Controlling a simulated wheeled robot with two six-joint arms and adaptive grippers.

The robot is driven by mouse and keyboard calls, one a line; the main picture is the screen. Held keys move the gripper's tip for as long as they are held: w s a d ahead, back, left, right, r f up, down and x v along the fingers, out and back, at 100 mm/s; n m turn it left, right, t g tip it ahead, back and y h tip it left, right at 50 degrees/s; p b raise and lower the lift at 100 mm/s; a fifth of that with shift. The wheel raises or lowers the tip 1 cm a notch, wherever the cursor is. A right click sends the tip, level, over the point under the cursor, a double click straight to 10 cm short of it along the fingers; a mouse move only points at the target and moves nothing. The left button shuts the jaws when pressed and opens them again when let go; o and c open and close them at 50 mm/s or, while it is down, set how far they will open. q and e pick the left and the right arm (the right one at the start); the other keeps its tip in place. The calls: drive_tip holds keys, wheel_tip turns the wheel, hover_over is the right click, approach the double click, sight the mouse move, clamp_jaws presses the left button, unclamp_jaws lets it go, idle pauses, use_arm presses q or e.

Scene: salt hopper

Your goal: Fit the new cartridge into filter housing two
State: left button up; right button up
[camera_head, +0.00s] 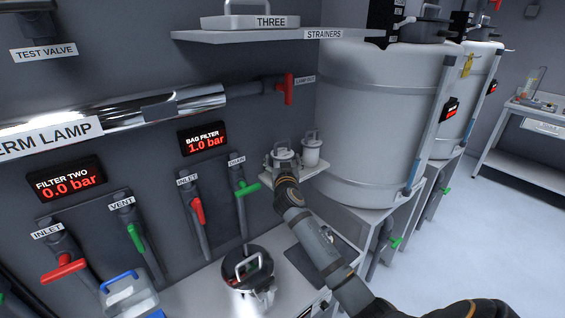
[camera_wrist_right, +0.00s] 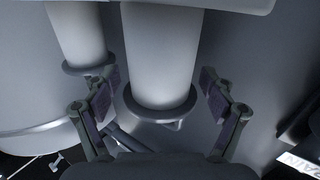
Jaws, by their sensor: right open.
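Two white cylindrical cartridges with handles stand on a small wall shelf (camera_head: 312,172). The nearer-left cartridge (camera_head: 284,157) is at my right gripper (camera_head: 284,172); the other cartridge (camera_head: 311,152) stands just right of it. In the right wrist view, my open right gripper (camera_wrist_right: 160,82) has one finger on each side of a white cartridge (camera_wrist_right: 160,45), with gaps visible on both sides. The second cartridge (camera_wrist_right: 78,32) is outside the fingers, to the left. The filter two display (camera_head: 69,184) reads 0.0 bar. I cannot make out filter housing two itself. My left gripper is out of view.
Inlet (camera_head: 63,268) and vent (camera_head: 136,238) valves are on the left wall. A dark-lidded round vessel (camera_head: 247,268) and a blue-edged box (camera_head: 130,292) are below. A large white tank (camera_head: 365,120) stands close right of the shelf. Open floor lies at right.

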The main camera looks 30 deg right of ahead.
drive_tip(key=shift+w+d+f, duration=0.1)
drive_tip(key=shift+w+d, duration=0.1)
drive_tip(key=shift+w, duration=0.15)
drive_tip(key=shift+s+a, duration=0.15)
drive_tip(key=shift+c, duration=0.8)
drive_tip(key=c, duration=1.3)
